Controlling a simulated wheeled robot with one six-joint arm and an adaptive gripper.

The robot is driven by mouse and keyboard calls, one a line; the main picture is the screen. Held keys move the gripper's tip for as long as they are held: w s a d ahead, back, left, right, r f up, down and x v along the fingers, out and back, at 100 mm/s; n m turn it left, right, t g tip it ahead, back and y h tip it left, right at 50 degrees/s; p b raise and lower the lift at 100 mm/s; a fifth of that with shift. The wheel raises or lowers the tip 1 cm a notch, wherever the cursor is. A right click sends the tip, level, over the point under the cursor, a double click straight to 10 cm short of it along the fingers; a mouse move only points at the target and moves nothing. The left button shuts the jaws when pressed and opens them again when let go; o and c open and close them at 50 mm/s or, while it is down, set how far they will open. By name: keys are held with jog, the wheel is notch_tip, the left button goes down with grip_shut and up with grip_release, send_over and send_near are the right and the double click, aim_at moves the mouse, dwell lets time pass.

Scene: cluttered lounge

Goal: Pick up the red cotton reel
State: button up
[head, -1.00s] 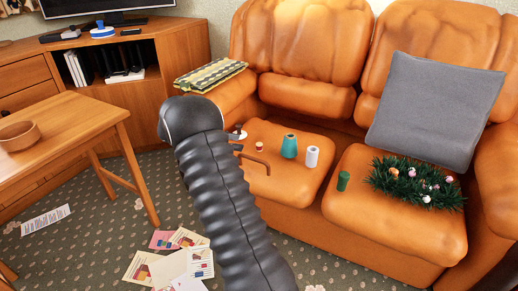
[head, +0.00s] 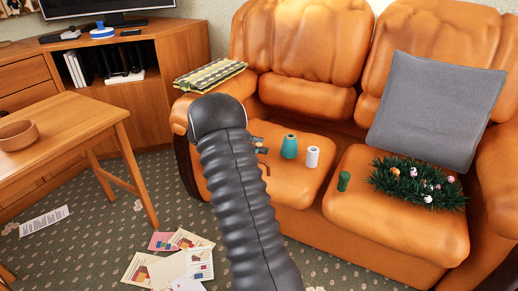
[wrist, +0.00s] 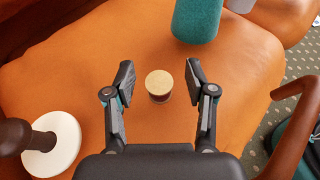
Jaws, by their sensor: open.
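The red cotton reel (wrist: 159,86) stands on the orange sofa seat in the wrist view, seen from above. Its round tan top faces me and a little dark red shows below it. My gripper (wrist: 160,74) is open, with one black finger on each side of the reel and a gap between each finger and it. In the head view my arm hides the reel, and only bits of the gripper (head: 261,146) show past the arm.
A teal vase (wrist: 198,18) stands just beyond the reel, with a white cylinder (head: 312,157) beside it. A brown object with a white disc (wrist: 52,146) is at left, a brown curved bar (wrist: 298,105) at right. A green object (head: 344,181) and wreath (head: 415,182) are farther right.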

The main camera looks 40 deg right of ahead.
jog(key=c, duration=0.9)
jog(key=shift+c, duration=0.2)
